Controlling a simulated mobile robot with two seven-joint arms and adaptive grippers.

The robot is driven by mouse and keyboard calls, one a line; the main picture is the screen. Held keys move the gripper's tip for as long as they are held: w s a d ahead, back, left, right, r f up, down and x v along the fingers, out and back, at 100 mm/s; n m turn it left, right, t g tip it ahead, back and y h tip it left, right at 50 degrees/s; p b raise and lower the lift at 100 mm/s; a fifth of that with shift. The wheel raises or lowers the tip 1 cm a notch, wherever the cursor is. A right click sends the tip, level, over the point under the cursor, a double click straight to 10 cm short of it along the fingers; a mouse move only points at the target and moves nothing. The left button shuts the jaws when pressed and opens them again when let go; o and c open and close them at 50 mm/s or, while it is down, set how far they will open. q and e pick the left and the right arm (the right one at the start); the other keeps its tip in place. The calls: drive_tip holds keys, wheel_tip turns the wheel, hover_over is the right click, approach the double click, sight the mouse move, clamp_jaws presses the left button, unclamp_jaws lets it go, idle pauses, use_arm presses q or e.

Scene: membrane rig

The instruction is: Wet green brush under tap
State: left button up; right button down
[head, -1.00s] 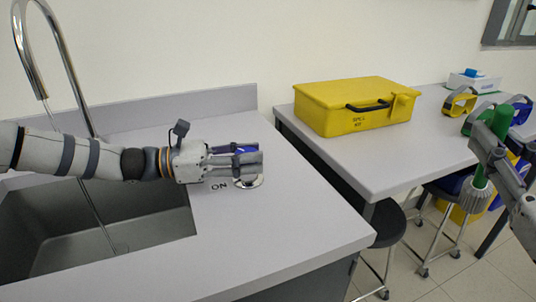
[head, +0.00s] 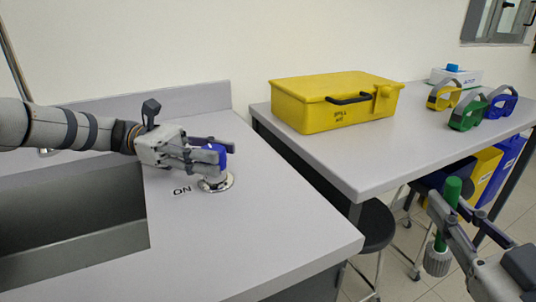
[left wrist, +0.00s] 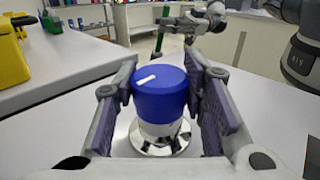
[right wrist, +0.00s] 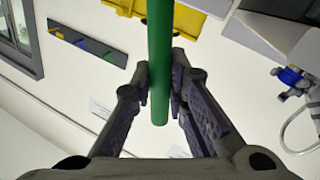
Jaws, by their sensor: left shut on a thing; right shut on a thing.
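The green brush (head: 453,190) is upright in my right gripper (head: 443,212), its grey-white bristle head (head: 437,262) pointing down, right of the sink counter. Its green handle (right wrist: 160,50) runs between the fingers in the right wrist view. My left gripper (head: 218,156) is shut around the blue-topped tap knob (left wrist: 160,92) on a round metal base (head: 217,184) beside the "ON" mark. A white line on the knob's top points up and right in the left wrist view. Only part of the tap (head: 14,68) shows at the left edge; its outlet is out of view.
The sink basin (head: 75,235) lies at left in the grey counter (head: 260,230). A gap separates it from a second table (head: 330,160) bearing a yellow case (head: 310,105) and yellow, green and blue ring-shaped items (head: 468,112). A dark stool (head: 375,225) stands in the gap.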

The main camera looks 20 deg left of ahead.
drive_tip(key=shift+f, duration=0.15)
use_arm(q)
drive_tip(key=o, duration=1.2)
drive_tip(key=a, duration=0.7)
drive_tip(key=shift+s+a, duration=0.2)
drive_tip(key=shift+a, duration=0.05)
